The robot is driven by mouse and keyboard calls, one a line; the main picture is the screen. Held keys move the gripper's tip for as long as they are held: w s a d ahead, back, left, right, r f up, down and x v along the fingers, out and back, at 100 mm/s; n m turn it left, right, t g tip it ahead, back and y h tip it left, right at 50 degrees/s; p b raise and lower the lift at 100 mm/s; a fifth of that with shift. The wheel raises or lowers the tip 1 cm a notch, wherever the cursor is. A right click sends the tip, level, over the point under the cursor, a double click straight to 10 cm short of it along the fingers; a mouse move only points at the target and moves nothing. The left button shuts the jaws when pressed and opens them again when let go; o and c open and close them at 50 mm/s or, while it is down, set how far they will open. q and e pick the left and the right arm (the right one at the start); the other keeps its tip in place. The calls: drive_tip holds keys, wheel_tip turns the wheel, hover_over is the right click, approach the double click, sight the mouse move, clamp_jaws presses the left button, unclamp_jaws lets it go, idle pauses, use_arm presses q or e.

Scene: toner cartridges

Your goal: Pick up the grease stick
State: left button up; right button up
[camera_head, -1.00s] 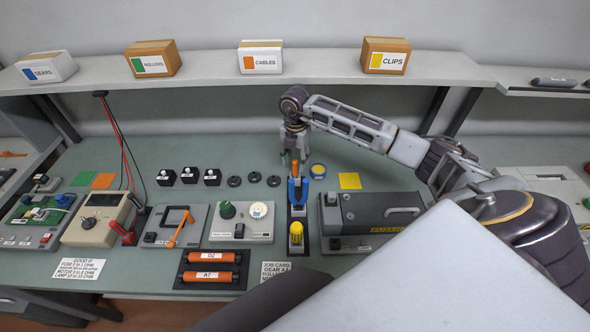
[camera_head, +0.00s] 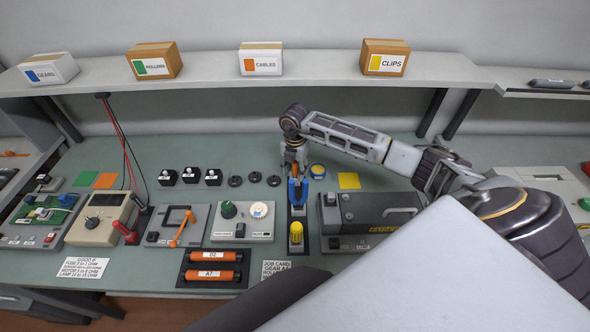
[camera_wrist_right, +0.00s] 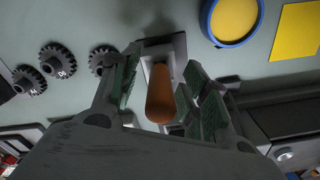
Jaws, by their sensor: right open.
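The orange stick (camera_wrist_right: 161,95), which fits the grease stick, stands in the far slot of a narrow holder. In the right wrist view it lies between the two green-padded fingers of my right gripper (camera_wrist_right: 163,78). The fingers are open, with a gap visible on the stick's right side. In the head view my right gripper (camera_head: 296,162) points down over the far end of the holder and mostly hides the orange stick. My left gripper is not in view.
The same holder has a blue-handled tool (camera_head: 297,190) and a yellow-topped item (camera_head: 296,232) close in front. A blue-rimmed yellow roll (camera_head: 318,170) lies just right, with a yellow square (camera_head: 349,181) beyond. Dark gears (camera_head: 254,177) lie left. A dark grey case (camera_head: 370,212) stands right.

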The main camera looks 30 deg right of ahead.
drive_tip(key=c, duration=0.9)
drive_tip(key=shift+c, duration=0.2)
drive_tip(key=shift+r, duration=0.15)
drive_tip(key=shift+r+b, duration=0.85)
drive_tip(key=shift+r, duration=4.05)
